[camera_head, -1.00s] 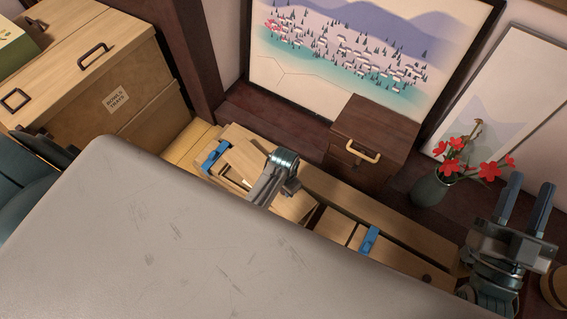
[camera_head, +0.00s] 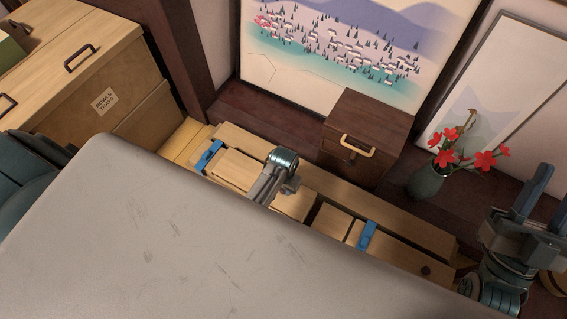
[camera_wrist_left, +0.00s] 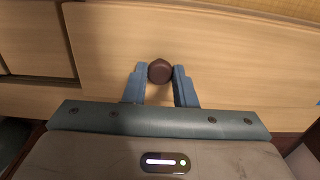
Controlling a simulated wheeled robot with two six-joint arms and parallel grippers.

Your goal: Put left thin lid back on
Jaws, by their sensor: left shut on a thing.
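The left thin lid (camera_head: 237,166) is a pale wooden panel. It lies about level on the long wooden box (camera_head: 318,182), below the picture in the head view. My left gripper (camera_head: 272,182) is over this lid, its fingertips hidden in the head view. In the left wrist view, its two blue fingers (camera_wrist_left: 159,84) are shut on the dark round knob (camera_wrist_left: 160,70) of the wooden lid (camera_wrist_left: 225,70). Whether the lid is fully seated cannot be told. My right gripper (camera_head: 542,205) has its two fingers apart, empty, at the right.
Blue clips sit on the box at left (camera_head: 209,157) and right (camera_head: 367,236). A second lid with a dark knob (camera_head: 426,270) is at the right. A dark cabinet (camera_head: 370,130), a vase of red flowers (camera_head: 427,182) and a large picture (camera_head: 340,55) stand behind.

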